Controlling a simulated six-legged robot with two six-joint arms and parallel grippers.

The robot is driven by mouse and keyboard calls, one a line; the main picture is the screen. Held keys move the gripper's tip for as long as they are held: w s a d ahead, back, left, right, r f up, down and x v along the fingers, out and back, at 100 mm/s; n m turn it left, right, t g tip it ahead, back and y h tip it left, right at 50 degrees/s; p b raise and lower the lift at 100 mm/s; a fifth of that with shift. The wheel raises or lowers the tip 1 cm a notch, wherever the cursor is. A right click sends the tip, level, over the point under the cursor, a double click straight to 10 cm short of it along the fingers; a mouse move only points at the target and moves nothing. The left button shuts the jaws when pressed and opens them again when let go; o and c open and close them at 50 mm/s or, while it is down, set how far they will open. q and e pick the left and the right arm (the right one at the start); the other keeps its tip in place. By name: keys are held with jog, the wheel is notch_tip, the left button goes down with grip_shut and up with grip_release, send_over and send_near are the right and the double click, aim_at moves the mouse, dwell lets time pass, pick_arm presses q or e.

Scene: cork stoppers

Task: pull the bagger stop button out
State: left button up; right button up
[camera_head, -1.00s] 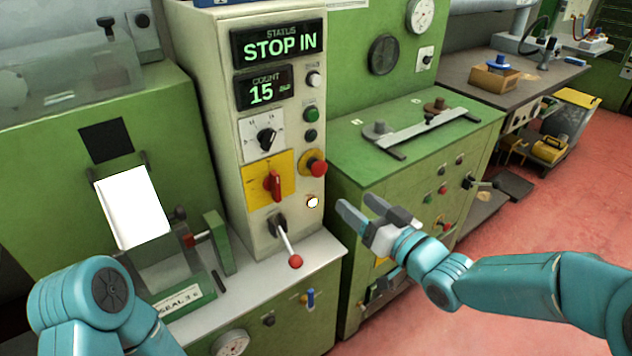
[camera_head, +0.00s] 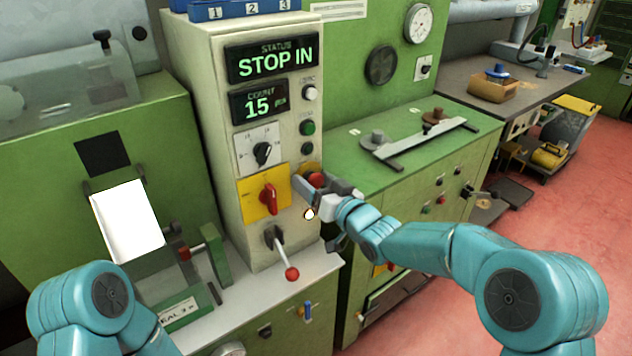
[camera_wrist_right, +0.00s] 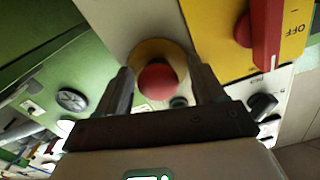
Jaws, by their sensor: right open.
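The status display (camera_head: 271,59) reads "STOP IN". My right gripper (camera_head: 322,187) is open at the button, its fingers on either side of the red head. In the right wrist view the red button (camera_wrist_right: 158,81) shows between the two open fingers (camera_wrist_right: 162,88); I cannot tell whether they touch it. Of my left arm only a teal link shows at the lower left; its gripper is out of view.
A red rotary switch (camera_head: 268,199) on a yellow plate sits left of the button. A lever with a red ball (camera_head: 291,273) sticks out below. Small round buttons, one green (camera_head: 307,128), are above. A green cabinet (camera_head: 440,150) stands close on the right.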

grip_shut()
jog(key=shift+s+d+f+b, duration=0.15)
jog(key=shift+d+f+b, duration=0.1)
jog(key=shift+b, duration=0.25)
jog(key=shift+s+d+b, duration=0.2)
jog(key=shift+s+b, duration=0.1)
jog(key=shift+b, duration=0.05)
jog(key=shift+r, duration=0.1)
grip_release()
jog(key=shift+s, duration=0.1)
jog(key=shift+d+r, duration=0.1)
